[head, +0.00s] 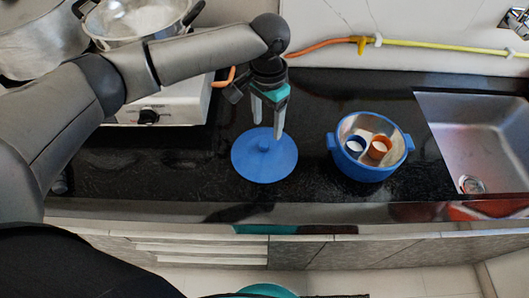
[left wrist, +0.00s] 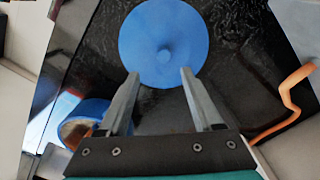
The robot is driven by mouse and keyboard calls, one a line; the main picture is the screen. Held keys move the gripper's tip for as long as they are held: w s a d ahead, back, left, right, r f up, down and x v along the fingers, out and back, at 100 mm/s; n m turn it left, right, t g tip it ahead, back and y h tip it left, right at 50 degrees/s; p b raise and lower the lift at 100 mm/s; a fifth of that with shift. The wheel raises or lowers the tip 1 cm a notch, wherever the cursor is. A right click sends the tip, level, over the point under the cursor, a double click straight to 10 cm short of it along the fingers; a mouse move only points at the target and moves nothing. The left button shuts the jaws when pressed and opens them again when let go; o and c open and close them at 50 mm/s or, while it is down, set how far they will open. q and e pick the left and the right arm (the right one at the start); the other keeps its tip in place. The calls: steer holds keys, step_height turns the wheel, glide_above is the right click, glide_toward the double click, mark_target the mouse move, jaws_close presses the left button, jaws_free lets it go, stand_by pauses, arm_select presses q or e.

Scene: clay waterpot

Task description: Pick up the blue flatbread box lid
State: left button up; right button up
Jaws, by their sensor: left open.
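The blue flatbread box lid (head: 264,165) is a round disc with a small knob at its centre, lying flat on the black counter. It also shows at the top of the left wrist view (left wrist: 163,30). My left gripper (head: 268,133) is above the lid, pointing down, with its two fingers apart and empty. In the left wrist view the fingers of my left gripper (left wrist: 159,72) point towards the lid, and the knob appears between and beyond their tips. The blue box (head: 362,170) stands open to the right of the lid. My right gripper is not in view.
A steel sink (head: 480,135) is at the right. A white stove (head: 180,105) with pots is at the back left. An orange hose (head: 320,44) runs along the wall.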

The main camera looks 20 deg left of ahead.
mark_target(264, 144)
arm_select(q)
step_height(264, 144, down, 3)
steer(key=shift+r, duration=0.1)
steer(key=f, duration=0.1)
steer(key=f+b, duration=0.1)
steer(key=f, duration=0.1)
steer(key=f+b, duration=0.1)
steer(key=f, duration=0.1)
steer(key=shift+a+f, duration=0.15)
steer(key=shift+a, duration=0.25)
steer(key=shift+w, duration=0.1)
jaws_close()
